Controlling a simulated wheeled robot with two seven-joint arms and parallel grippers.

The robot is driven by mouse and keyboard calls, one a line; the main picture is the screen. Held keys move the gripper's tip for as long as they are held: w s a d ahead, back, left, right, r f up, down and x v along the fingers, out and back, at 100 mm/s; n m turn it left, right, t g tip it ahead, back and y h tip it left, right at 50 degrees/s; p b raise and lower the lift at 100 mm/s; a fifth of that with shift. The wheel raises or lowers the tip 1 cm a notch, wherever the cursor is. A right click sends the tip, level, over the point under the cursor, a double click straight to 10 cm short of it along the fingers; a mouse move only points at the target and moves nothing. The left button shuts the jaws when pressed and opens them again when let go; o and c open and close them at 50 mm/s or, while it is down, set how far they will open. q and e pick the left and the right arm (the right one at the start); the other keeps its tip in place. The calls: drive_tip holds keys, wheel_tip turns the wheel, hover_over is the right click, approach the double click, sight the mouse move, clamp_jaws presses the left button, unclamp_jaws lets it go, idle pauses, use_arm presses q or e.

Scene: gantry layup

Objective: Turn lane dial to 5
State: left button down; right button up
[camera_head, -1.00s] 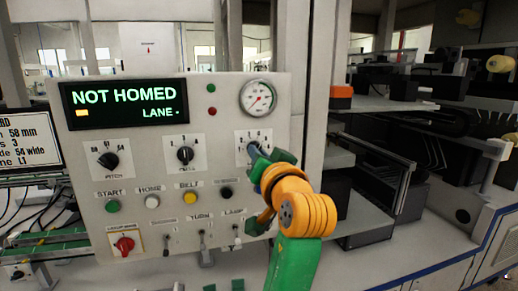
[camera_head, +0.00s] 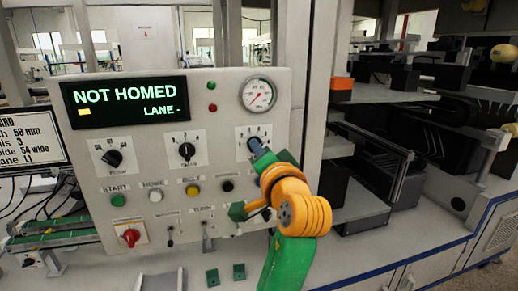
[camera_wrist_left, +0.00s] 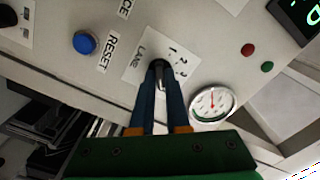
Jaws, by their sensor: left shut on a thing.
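The lane dial (camera_wrist_left: 157,66) is a small dark knob on a white plate marked LANE, with several numbers, in the left wrist view. My left gripper (camera_wrist_left: 159,82) is shut on it, one blue finger on each side. In the head view the gripper (camera_head: 256,146) reaches the upper right dial's white plate (camera_head: 241,131) and covers most of the knob. The dial's pointer is hidden, so its setting cannot be read. The display (camera_head: 125,102) reads NOT HOMED and LANE with a dash. My right gripper is in neither current view.
A pressure gauge (camera_head: 258,95) sits just above the lane dial. Two other dials (camera_head: 187,151) (camera_head: 112,158) are to its left, with coloured buttons and toggle switches below. A blue RESET button (camera_wrist_left: 85,42) shows in the wrist view. Dark machinery (camera_head: 405,150) stands on the right.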

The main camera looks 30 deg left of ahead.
use_arm(q)
drive_tip(key=c, duration=0.9)
unclamp_jaws()
drive_tip(key=b+v, duration=0.2)
drive_tip(key=v, duration=0.5)
drive_tip(key=shift+b, duration=0.35)
